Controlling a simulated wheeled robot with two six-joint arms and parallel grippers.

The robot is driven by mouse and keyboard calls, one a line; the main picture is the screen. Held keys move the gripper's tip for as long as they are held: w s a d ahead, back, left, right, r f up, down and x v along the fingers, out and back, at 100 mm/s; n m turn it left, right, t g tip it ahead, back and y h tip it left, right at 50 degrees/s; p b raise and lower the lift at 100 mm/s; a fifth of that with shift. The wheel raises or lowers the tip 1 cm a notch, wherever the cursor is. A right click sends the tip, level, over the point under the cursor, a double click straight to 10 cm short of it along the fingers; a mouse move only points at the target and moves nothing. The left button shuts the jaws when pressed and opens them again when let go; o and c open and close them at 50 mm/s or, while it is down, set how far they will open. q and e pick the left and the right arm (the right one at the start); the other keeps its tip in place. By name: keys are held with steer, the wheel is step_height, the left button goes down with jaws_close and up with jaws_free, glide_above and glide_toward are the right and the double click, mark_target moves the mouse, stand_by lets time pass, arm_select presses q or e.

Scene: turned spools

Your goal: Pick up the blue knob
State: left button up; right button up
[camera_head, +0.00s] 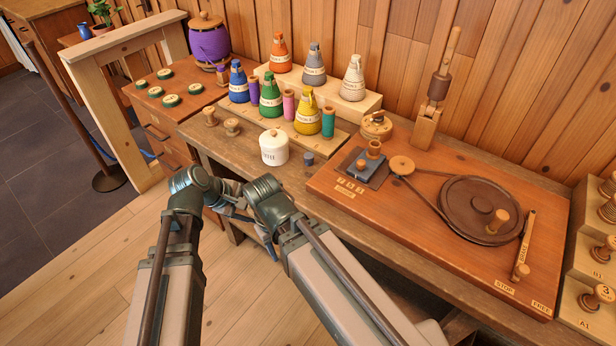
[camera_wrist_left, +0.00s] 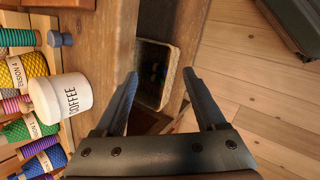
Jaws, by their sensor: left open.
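The blue knob (camera_head: 309,159) is a small, dull blue-grey turned piece. It stands on the wooden bench just right of the white lidded coffee jar (camera_head: 273,147). In the left wrist view the knob (camera_wrist_left: 61,39) is at the upper left, above the jar (camera_wrist_left: 60,97). My left gripper (camera_wrist_left: 160,75) is open with nothing between its fingers. It is off the bench's front edge, apart from the knob and to its right in the wrist view. In the head view my arm links partly hide the gripper area. I cannot make out my right gripper.
Several coloured cone spools, such as the yellow one (camera_head: 307,113), stand behind the jar on stepped boards. A wooden board with a dark turntable (camera_head: 480,210) lies right of the knob. Two wooden knobs (camera_head: 232,127) stand left of the jar. An open box (camera_wrist_left: 168,75) is below the bench edge.

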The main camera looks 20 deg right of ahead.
arm_select(q)
steer(key=w+d+r+n+t+h+b, duration=0.1)
steer(key=w+d+n+h, duration=0.2)
steer(key=w+n, duration=0.25)
steer(key=n+t+h, duration=0.2)
steer(key=n+h, duration=0.1)
steer(key=n, duration=0.5)
glide_toward(307, 156)
steer(key=b+x, duration=0.3)
steer(key=x, duration=0.2)
steer(key=shift+d+f, duration=0.2)
steer(key=shift+w+d, duration=0.1)
steer(key=shift+d, duration=0.15)
arm_select(e)
step_height(307, 156, down, 6)
steer(key=shift+r, duration=0.1)
arm_select(q)
steer(key=shift+f, duration=0.1)
steer(key=b+x, duration=0.2)
steer(key=x, duration=0.3)
steer(key=shift+w+d, duration=0.1)
steer(key=shift+w, duration=0.05)
arm_select(e)
step_height(307, 156, down, 2)
arm_select(q)
steer(key=shift+c, duration=0.3)
jaws_close()
